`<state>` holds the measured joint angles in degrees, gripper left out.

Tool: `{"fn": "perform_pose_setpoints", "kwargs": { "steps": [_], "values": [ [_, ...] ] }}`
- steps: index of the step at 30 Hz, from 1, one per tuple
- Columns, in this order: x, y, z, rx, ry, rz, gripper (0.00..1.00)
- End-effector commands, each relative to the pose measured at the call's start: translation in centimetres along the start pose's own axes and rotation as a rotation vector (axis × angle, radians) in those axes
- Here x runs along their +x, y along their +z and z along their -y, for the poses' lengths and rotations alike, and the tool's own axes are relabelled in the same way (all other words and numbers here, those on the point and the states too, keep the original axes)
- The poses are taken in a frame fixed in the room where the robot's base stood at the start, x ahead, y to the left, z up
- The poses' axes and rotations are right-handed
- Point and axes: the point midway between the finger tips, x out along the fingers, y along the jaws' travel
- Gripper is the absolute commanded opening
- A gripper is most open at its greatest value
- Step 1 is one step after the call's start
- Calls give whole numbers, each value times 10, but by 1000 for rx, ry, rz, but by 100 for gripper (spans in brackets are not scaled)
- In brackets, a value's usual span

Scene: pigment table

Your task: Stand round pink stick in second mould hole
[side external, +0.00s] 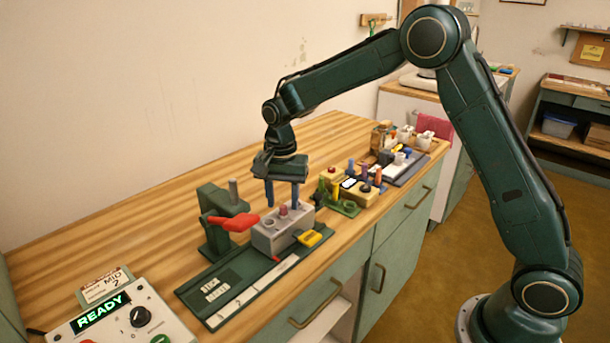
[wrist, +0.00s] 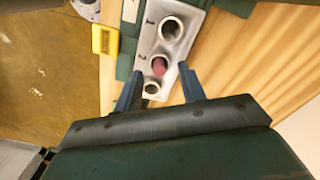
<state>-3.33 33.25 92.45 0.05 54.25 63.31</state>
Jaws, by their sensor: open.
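The pink stick (side external: 283,210) stands upright in a hole of the grey mould block (side external: 270,241). In the wrist view the round pink end of the stick (wrist: 158,66) sits in the hole beside the number 2, between an empty hole marked 1 and another open hole. My gripper (side external: 283,204) is above the mould with its blue fingers pointing down. It is open, one finger on each side of the stick; the wrist view shows a gap between both fingers (wrist: 160,71) and the stick. The stick's lower part is hidden inside the mould.
The mould sits on a dark green rail with a red-handled green press (side external: 222,222) to its left and a yellow tag (side external: 314,237) at its front. A green holder (side external: 342,206) and a wooden rack with coloured sticks stand right. A control panel reads READY (side external: 101,312).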

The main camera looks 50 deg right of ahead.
Motion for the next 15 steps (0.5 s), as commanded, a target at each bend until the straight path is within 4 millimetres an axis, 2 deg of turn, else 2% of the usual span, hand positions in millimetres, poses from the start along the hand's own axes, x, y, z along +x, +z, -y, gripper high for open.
{"fn": "perform_pose_setpoints", "kwargs": {
  "steps": [8,15],
  "values": [
    [-35,0,1,0,-4,-2,40],
    [-77,0,0,0,-3,-2,40]
  ]
}}
